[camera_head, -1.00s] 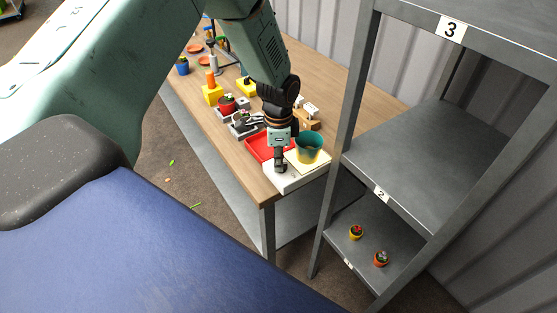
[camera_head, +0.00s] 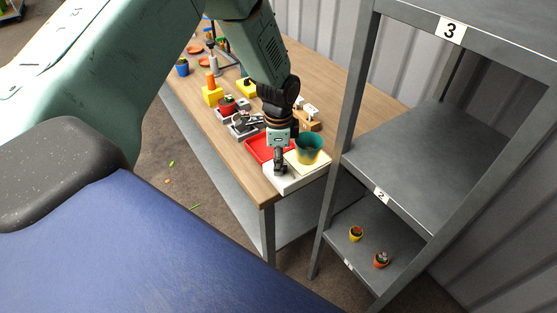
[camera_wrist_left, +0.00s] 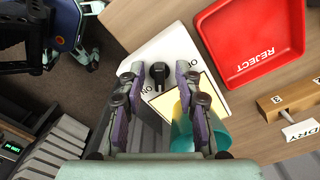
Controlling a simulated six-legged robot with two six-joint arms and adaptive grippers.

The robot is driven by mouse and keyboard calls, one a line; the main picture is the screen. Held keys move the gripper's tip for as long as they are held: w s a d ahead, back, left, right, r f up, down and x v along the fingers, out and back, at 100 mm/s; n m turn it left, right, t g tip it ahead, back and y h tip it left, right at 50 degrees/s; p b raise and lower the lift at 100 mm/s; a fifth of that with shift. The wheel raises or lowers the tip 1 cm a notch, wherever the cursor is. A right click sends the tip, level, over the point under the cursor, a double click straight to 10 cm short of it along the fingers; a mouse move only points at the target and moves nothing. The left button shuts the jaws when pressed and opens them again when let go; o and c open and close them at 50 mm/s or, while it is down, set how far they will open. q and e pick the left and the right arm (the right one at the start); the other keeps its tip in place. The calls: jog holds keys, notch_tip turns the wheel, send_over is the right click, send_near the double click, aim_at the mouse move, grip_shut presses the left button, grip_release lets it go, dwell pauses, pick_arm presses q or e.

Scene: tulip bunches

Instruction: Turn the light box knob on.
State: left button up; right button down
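The light box (camera_head: 290,184) is a white box with a pale yellow panel at the near end of the wooden table. It also shows in the left wrist view (camera_wrist_left: 150,48). Its black knob (camera_wrist_left: 158,71) has a narrow end pointing down in that view, near a partly hidden label; another label sits to its upper right. My left gripper (camera_head: 280,168) is over the box. In the wrist view its fingers (camera_wrist_left: 158,77) are open, one on each side of the knob, with gaps visible. Contact cannot be told. My right gripper is not in view.
A teal pot (camera_head: 310,147) stands on the panel, close to the right finger. A red REJECT tray (camera_wrist_left: 250,40) and a wooden block with a DRY label (camera_wrist_left: 298,102) are beside the box. A grey shelf rack (camera_head: 345,150) stands right of the table.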

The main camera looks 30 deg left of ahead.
pick_arm(q)
jog(key=shift+r, duration=0.1)
notch_tip(320, 180, up, 12)
dwell(0.6)
dwell(0.4)
jog(key=s+d+f+n, duration=0.4)
jog(key=s+f, duration=0.6)
jog(key=s+d+f+n, duration=0.4)
jog(key=s+d+f, duration=0.1)
jog(key=s+f, duration=0.55)
jog(key=s+n, duration=0.4)
jog(key=s, duration=0.8)
notch_tip(320, 180, down, 11)
jog(key=b, duration=1)
jog(key=shift+w+r, duration=0.2)
jog(key=shift+w, duration=0.15)
